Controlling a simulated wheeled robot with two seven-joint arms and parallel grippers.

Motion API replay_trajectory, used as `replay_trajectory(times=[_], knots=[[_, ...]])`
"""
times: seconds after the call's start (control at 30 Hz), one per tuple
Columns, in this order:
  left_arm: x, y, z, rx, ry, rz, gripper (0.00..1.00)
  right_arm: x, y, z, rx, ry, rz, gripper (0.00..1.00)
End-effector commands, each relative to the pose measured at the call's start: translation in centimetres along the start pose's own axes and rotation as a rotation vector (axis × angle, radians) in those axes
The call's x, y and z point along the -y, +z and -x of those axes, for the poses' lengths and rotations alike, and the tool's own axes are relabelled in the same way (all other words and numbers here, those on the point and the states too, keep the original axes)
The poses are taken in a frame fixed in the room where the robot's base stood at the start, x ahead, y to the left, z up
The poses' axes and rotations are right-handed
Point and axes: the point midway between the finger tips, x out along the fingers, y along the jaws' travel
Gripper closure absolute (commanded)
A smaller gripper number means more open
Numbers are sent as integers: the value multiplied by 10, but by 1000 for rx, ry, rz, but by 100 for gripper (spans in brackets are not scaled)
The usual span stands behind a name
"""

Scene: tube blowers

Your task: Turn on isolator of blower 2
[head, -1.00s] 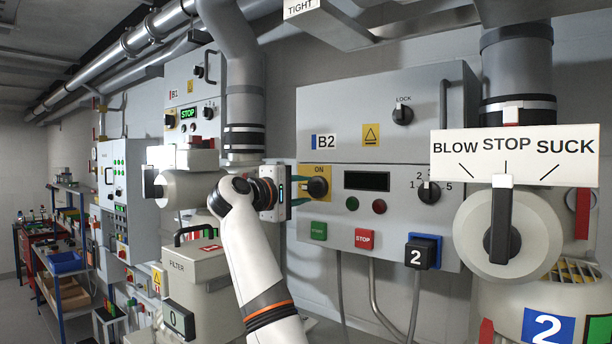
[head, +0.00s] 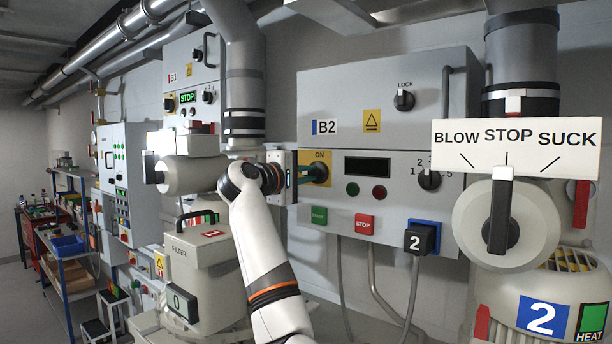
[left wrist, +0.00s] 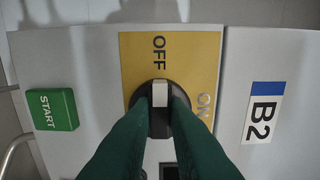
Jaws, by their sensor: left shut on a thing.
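The isolator knob (head: 321,176) of blower 2 is black, on a yellow plate on the left of the B2 panel (head: 385,150). In the left wrist view the knob (left wrist: 160,94) has a white pointer that points at OFF; the word ON is off to its right. My left gripper (head: 309,172) reaches the knob from the left, its green fingers shut on the knob's two sides. The fingers hide the knob's lower part in the left wrist view and the OFF label is hidden in the head view. My right gripper is out of view.
Below the knob are a green START button (head: 319,215) and a red STOP button (head: 364,224). The B2 display (head: 367,166) is dark. A selector handle (head: 501,210) under the BLOW STOP SUCK sign stands upright at the right. A filter box (head: 211,256) stands beneath my left arm.

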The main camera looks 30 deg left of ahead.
Motion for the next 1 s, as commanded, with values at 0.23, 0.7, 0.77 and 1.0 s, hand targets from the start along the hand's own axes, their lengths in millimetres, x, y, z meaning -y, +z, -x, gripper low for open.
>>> replay_trajectory(times=[0.23, 0.7, 0.77, 1.0], knots=[[-4, 0, 0, 0, 4, -92, 100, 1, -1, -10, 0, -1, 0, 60], [-3, 0, 0, 0, 7, -501, 100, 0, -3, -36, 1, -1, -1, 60], [-2, 0, 0, 0, 8, -558, 100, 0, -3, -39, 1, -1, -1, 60], [-1, 0, 0, -1, 9, -787, 100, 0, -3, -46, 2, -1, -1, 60]])
